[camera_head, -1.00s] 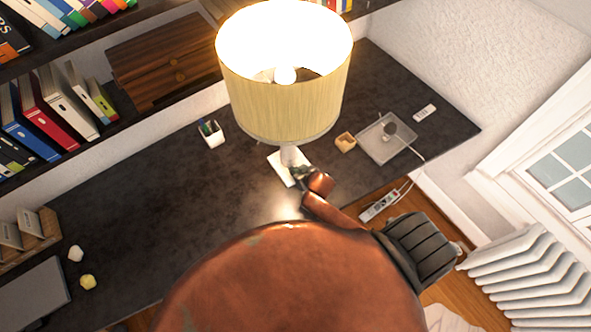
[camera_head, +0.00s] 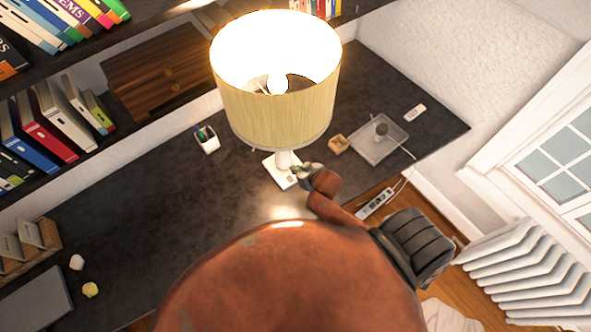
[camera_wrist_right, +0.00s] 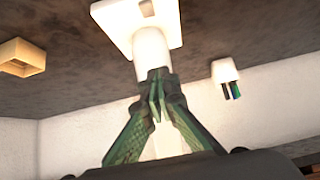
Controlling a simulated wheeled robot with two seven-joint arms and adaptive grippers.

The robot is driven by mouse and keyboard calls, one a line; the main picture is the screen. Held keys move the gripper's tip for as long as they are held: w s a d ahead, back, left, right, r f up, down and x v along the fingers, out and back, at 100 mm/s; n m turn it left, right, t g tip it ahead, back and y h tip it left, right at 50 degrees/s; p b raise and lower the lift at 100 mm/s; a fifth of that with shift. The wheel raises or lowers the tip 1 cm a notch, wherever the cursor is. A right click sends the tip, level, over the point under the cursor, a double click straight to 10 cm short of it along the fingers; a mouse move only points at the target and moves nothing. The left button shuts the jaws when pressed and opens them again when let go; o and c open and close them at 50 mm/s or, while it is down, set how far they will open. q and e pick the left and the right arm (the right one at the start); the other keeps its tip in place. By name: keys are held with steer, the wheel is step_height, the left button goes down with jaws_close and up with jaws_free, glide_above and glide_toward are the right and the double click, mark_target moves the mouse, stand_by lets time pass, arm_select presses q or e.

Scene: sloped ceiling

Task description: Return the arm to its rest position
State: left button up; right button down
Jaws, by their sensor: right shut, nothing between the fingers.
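My right gripper (camera_head: 306,170) is at the lamp's base in the head view, at the end of my orange arm. In the right wrist view the right gripper (camera_wrist_right: 157,100) is shut and empty, its green fingertips together in front of the lamp's white stem (camera_wrist_right: 152,50). Whether the fingers touch the stem cannot be told. The lit lamp (camera_head: 275,105) has a yellow shade and stands upright on a square white base (camera_head: 276,172). The base also shows in the wrist view (camera_wrist_right: 112,14). My left gripper is not in view.
The dark desk (camera_head: 170,220) bears a pen cup (camera_head: 207,142), a small wooden box (camera_head: 338,144), a clear tray (camera_head: 392,140) and a white remote (camera_head: 414,112). Bookshelves (camera_head: 60,95) line the left. A power strip (camera_head: 376,203) and radiator (camera_head: 530,265) are at the right.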

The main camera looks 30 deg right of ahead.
steer(key=shift+s+r, duration=0.2)
stand_by(0.5)
steer(key=s+d+r+g+h, duration=0.1)
steer(key=s+d+r+g, duration=0.15)
steer(key=s, duration=0.85)
steer(key=s+d+r+g, duration=0.1)
steer(key=s+r+g, duration=0.15)
steer(key=s, duration=0.85)
step_height(320, 180, down, 37)
steer(key=s+a+g+b, duration=0.1)
steer(key=a+b, duration=0.1)
steer(key=b, duration=0.8)
steer(key=s+f+b, duration=0.3)
steer(key=s+f, duration=0.4)
steer(key=f, duration=0.3)
steer(key=s+f+g+b, duration=0.1)
steer(key=s+f+b, duration=0.2)
steer(key=s+f, duration=0.4)
steer(key=s+f+g+b, duration=0.1)
steer(key=s+f+b, duration=0.2)
steer(key=f, duration=1)
steer(key=s, duration=0.3)
steer(key=shift+s+d+f+n, duration=0.15)
steer(key=shift+s+f+n, duration=0.1)
steer(key=shift+s+n, duration=0.15)
